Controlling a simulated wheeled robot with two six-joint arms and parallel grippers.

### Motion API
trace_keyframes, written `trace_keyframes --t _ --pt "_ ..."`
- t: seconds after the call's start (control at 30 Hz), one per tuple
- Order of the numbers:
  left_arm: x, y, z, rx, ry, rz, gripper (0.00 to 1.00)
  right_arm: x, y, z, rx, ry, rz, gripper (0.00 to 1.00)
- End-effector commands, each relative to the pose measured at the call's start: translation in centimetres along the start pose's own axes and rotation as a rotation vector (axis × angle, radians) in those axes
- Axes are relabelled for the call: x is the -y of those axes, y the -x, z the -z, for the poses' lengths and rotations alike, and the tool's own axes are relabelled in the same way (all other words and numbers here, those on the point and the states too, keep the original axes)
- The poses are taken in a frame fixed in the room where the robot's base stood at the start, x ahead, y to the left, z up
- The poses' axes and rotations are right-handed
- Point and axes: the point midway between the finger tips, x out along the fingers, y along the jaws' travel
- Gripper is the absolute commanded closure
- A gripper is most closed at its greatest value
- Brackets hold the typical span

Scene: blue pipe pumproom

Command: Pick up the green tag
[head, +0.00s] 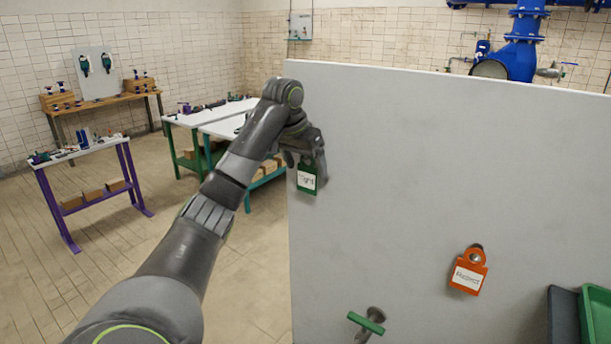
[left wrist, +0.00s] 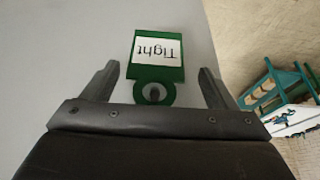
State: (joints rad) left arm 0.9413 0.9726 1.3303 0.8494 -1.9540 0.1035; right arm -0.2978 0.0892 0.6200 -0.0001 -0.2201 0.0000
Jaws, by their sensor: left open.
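The green tag (head: 307,179) hangs on the grey board near its left edge, with a white label. In the left wrist view the green tag (left wrist: 153,66) shows its label reading "Tight" upside down, and its ring sits around a peg. My left gripper (head: 316,172) is at the tag, its top part in front of the tag's ring in the head view. In the left wrist view the open fingers (left wrist: 158,82) stand one on each side of the tag's ring end, with gaps on both sides. My right gripper is not in view.
The grey board (head: 390,200) fills the right half. An orange tag (head: 469,271) hangs lower right on it, and a green-handled fitting (head: 367,323) sticks out below. A green tray (head: 598,315) stands at the far right. Tables (head: 215,112) stand at left behind my arm.

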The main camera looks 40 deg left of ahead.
Motion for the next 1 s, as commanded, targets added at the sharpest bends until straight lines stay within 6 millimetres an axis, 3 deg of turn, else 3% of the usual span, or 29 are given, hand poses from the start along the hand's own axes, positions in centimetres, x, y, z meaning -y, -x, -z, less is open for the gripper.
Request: trace_keyframes --t 0.17,0.53,1.0 --pt "0.0 0.1 0.0 -0.001 -0.001 0.000 0.20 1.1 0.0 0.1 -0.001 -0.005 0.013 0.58" --pt "0.0 0.1 0.0 -0.001 -0.001 0.000 0.68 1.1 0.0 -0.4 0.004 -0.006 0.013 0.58" --pt "0.2 0.3 0.1 0.001 0.001 0.000 0.68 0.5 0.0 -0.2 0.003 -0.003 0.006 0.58"
